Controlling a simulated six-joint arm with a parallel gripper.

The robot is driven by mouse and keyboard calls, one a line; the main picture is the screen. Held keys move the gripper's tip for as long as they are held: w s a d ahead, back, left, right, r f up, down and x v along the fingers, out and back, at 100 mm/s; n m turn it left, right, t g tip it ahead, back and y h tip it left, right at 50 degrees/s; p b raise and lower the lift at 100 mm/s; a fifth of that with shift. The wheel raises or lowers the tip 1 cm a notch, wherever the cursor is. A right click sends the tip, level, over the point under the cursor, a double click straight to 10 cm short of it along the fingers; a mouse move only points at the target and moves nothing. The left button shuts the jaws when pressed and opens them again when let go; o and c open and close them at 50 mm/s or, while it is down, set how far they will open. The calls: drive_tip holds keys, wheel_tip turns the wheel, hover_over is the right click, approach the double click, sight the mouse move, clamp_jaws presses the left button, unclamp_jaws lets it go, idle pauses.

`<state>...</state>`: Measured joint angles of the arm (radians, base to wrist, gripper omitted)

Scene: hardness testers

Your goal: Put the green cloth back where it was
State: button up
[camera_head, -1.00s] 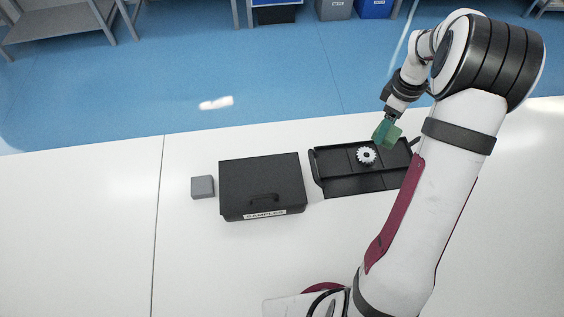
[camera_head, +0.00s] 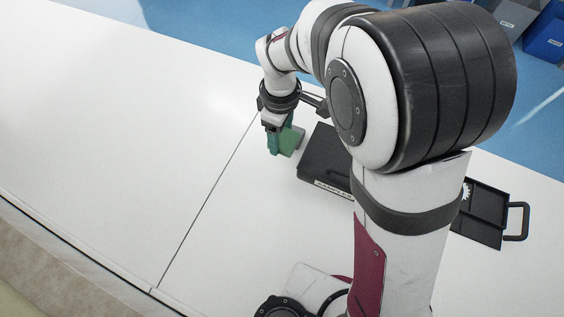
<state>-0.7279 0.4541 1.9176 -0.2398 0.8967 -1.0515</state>
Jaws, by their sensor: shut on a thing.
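The green cloth (camera_head: 290,141) is held in my gripper (camera_head: 276,138), which is shut on it. The gripper points down over the white table, just left of the black case labelled SAMPLES (camera_head: 322,165). The cloth appears to be above the table; its exact height is hard to tell. My arm hides the right part of the case.
A black tray (camera_head: 482,218) with a handle lies to the right, partly behind my arm. A white gear (camera_head: 466,191) in it is barely visible. The grey block is not visible. The white table (camera_head: 130,130) is clear on the left, with a dark seam crossing it.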

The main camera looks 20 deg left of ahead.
sight(276, 164)
drive_tip(key=f, duration=0.6)
drive_tip(key=s+a+f, duration=0.1)
drive_tip(key=f, duration=0.3)
drive_tip(key=shift+f, duration=0.1)
drive_tip(key=o, duration=1.4)
drive_tip(key=shift+o, duration=0.2)
wheel_tip(276, 164, up, 12)
drive_tip(key=shift+r, duration=0.15)
drive_tip(key=s+d+r+m, duration=0.1)
drive_tip(key=d+r+m, duration=0.25)
drive_tip(key=d, duration=0.25)
drive_tip(key=s+d+r+m, duration=0.1)
drive_tip(key=d+r+m, duration=0.2)
drive_tip(key=d+m, duration=0.25)
drive_tip(key=s+d+r+m+y, duration=0.1)
drive_tip(key=s+d+r+m, duration=0.1)
drive_tip(key=s+d+m, duration=0.9)
drive_tip(key=s+m, duration=0.1)
drive_tip(key=m, duration=0.2)
drive_tip(key=shift+y, duration=0.4)
